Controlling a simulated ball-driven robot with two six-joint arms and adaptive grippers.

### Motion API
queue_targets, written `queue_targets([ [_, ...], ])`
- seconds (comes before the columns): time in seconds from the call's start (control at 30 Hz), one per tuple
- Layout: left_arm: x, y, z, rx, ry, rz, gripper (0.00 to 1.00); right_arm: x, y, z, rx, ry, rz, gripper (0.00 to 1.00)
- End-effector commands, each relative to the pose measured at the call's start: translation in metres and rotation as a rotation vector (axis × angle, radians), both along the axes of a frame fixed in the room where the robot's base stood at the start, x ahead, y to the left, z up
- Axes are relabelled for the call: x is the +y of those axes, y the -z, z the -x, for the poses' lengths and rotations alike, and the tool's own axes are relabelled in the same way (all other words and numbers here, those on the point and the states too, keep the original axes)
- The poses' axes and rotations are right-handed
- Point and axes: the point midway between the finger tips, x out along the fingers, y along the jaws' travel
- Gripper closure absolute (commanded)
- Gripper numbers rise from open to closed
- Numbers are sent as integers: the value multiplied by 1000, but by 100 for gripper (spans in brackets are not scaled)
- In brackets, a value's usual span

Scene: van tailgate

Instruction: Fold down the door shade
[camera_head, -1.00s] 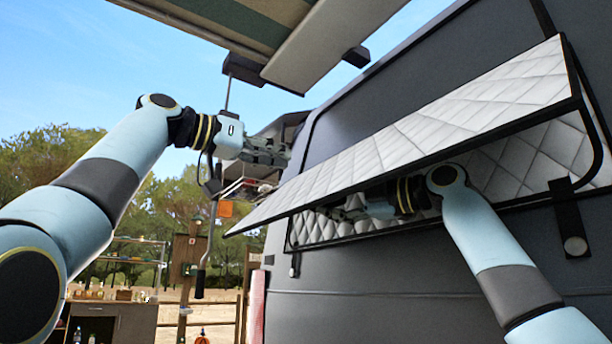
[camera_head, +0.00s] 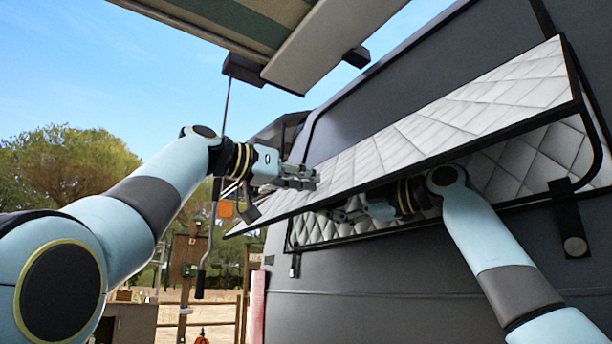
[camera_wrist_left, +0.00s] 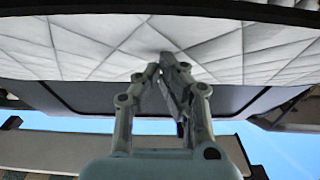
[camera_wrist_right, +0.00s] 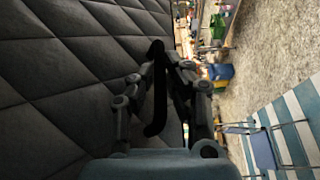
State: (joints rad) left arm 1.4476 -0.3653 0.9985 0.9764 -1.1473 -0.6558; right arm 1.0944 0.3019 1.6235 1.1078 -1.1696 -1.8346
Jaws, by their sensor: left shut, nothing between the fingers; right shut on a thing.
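The door shade (camera_head: 440,122) is a white quilted panel with a black rim, tilted out from the dark van door above a second quilted surface (camera_head: 545,158). My left gripper (camera_head: 312,178) is shut and empty at the shade's upper face, near its left part. In the left wrist view, its fingertips (camera_wrist_left: 166,68) are at or close to the quilting (camera_wrist_left: 90,45); contact is unclear. My right gripper (camera_head: 340,213) is under the shade. In the right wrist view, its fingers (camera_wrist_right: 165,70) are shut on a black bar-like handle (camera_wrist_right: 157,100) beside dark quilting (camera_wrist_right: 60,80).
An awning (camera_head: 290,40) with a crank rod (camera_head: 214,220) hangs above and left. The van wall (camera_head: 400,290) lies below the shade. A black strap (camera_head: 570,220) is at the right. Open air lies left of the van.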

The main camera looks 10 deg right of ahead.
Motion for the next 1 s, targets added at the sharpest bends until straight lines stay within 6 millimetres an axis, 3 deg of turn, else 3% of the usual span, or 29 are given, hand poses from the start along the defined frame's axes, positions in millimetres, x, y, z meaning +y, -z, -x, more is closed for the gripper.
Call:
queue_targets([
  [0.03, -5, 9, -1, 10, 6, -5, 100, 3, -1, 2, -2, -8, -3, 100],
  [0.27, -8, 14, -1, 16, 10, -10, 100, 5, -4, 3, -8, -13, -6, 100],
  [0.3, -8, 15, -1, 17, 11, -11, 100, 5, -4, 3, -9, -14, -7, 86],
  [0.37, -9, 16, -1, 18, 11, -11, 100, 5, -5, 4, -10, -15, -7, 79],
  [0.77, -8, 17, -2, 19, 10, -12, 100, 3, -5, 6, -13, -14, -6, 79],
  [1.0, -7, 15, -2, 17, 7, -11, 100, -23, -2, 27, -10, -4, -2, 79],
])
